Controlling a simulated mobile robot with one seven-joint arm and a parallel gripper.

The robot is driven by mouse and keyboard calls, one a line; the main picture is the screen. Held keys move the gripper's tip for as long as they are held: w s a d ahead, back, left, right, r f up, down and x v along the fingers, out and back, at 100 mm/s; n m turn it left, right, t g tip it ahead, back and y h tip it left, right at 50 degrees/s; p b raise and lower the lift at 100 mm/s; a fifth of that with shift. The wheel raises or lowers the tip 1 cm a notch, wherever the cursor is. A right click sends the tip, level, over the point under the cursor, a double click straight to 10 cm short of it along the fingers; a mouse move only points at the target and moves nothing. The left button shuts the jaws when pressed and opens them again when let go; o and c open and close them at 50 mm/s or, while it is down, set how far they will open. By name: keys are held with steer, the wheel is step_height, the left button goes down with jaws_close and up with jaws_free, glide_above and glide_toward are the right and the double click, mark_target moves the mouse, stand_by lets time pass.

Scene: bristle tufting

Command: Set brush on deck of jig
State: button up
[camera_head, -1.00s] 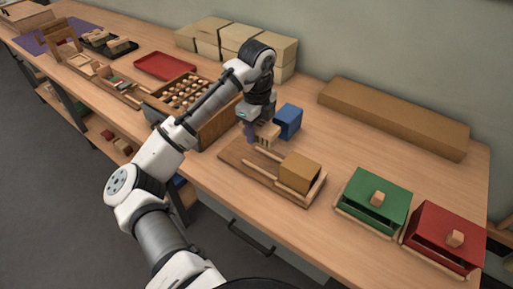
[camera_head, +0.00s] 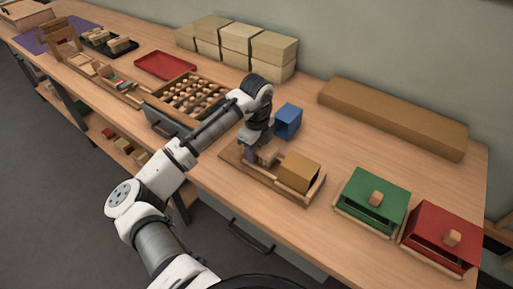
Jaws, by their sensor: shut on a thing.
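The jig is a low wooden board with rails (camera_head: 229,156) near the front of the bench, and a tan block (camera_head: 298,172) stands at its right end. My gripper (camera_head: 257,155) is over the left part of the jig, pointing down. It is shut on a small light wooden piece, which looks like the brush (camera_head: 269,152), just left of the tan block. The brush is low, at about the jig's deck. I cannot tell whether it touches the deck. The fingers are small and partly hidden by the wrist.
A blue block (camera_head: 288,121) stands close behind the gripper. A crate of wooden knobs (camera_head: 154,103) is to the left. Green (camera_head: 373,200) and red (camera_head: 442,238) boxes stand to the right. A long brown box (camera_head: 394,117) lies along the wall.

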steer(key=shift+s+f, duration=0.1)
steer(key=shift+f, duration=0.35)
steer(key=o, duration=0.9)
steer(key=shift+f, duration=0.1)
steer(key=shift+c, duration=0.2)
steer(key=shift+o, duration=0.4)
steer(key=shift+f, duration=0.1)
steer(key=shift+s, duration=0.1)
step_height(320, 180, up, 13)
steer(key=shift+f+b, duration=0.15)
steer(key=shift+b, duration=0.5)
steer(key=shift+r, duration=0.45)
steer(key=shift+w+d, duration=0.1)
steer(key=shift+w, duration=0.1)
